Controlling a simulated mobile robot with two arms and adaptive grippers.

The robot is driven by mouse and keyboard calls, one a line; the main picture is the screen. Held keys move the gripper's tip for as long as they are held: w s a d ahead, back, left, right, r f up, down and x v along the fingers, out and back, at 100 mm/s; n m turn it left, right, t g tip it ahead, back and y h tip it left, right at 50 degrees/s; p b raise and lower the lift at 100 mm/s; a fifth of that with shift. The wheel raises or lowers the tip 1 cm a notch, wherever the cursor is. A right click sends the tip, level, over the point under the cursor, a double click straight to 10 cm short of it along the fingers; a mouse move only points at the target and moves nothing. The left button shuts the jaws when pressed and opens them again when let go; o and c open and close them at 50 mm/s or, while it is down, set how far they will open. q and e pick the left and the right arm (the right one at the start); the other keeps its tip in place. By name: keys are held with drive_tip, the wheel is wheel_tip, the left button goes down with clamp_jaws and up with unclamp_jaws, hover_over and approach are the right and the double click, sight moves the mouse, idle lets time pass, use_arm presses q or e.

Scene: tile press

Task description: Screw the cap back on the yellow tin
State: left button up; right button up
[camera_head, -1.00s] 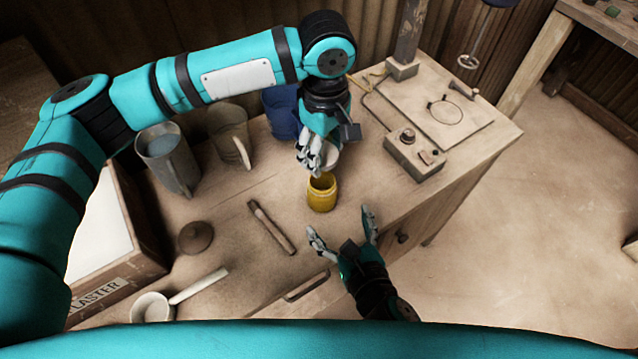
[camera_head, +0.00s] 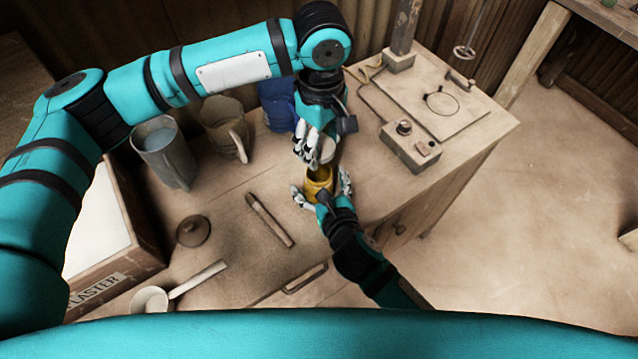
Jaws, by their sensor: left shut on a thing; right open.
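The yellow tin (camera_head: 318,181) stands upright on the wooden bench, its dark open mouth facing up. My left gripper (camera_head: 313,157) is just above and behind the tin, shut on a pale round cap (camera_head: 327,150) that is partly hidden by the fingers. The cap is apart from the tin's mouth, as far as I can see. My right gripper (camera_head: 322,193) is open, with one finger on each side of the tin's body. I cannot tell whether the fingers touch the tin.
A metal jug (camera_head: 163,155), a beige jug (camera_head: 225,130) and a blue container (camera_head: 278,105) stand behind. A control box (camera_head: 410,147) sits right.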

use_arm(q)
drive_tip(key=shift+s, duration=0.1)
use_arm(e)
drive_tip(key=shift+w, duration=0.15)
drive_tip(key=c, duration=1.8)
use_arm(q)
drive_tip(key=shift+f, duration=2.45)
